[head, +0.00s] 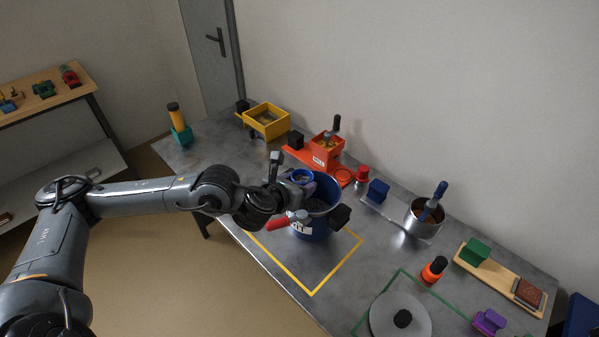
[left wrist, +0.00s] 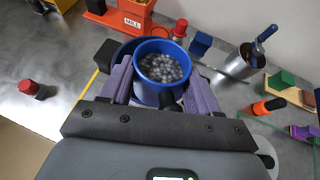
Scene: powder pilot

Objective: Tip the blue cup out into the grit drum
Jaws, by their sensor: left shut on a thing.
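The blue cup (head: 302,177) is held by my left gripper (head: 288,184) above the blue grit drum (head: 322,190). In the left wrist view the cup (left wrist: 150,92) sits between the two purple fingers of the gripper (left wrist: 161,84), and grey pellets lie inside it. The cup looks about upright. The drum shows behind the cup in the left wrist view (left wrist: 124,51); its label is partly hidden by my arm in the head view. My right gripper is not in view.
A metal pot with a blue-handled scoop (head: 424,216) is to the right. A red-topped item (head: 278,223) lies left of the drum. Yellow-taped table (head: 312,277) in front is clear.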

